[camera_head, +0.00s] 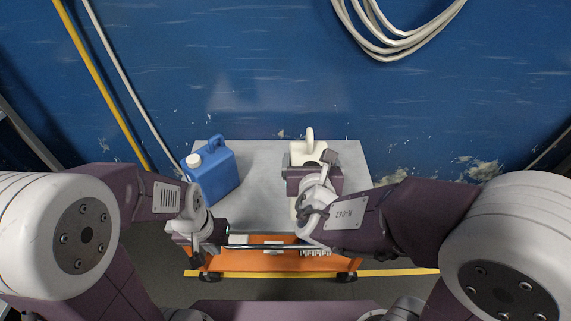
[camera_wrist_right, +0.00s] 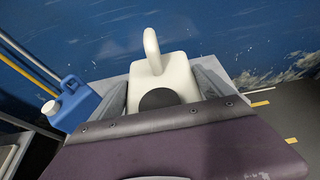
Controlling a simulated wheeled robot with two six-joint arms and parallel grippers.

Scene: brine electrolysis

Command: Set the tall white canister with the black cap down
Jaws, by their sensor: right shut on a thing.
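The tall white canister (camera_head: 303,149) has a loop handle on top and a black cap. It is over the right part of the grey cart top (camera_head: 262,160). My right gripper (camera_head: 314,172) is shut on it. In the right wrist view, the white canister (camera_wrist_right: 172,75) sits between the two grey fingers, its black cap facing the camera. Its base is hidden, so I cannot tell whether it touches the cart top. My left gripper (camera_head: 214,231) is low at the cart's near left corner; its fingers are too dark to read.
A blue canister (camera_head: 215,174) with a white cap stands at the cart's left. Bare cart top lies between the two canisters. A metal bar (camera_head: 265,247) runs along the cart's near side. A blue wall (camera_head: 250,70) with hanging white cable (camera_head: 385,45) is behind.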

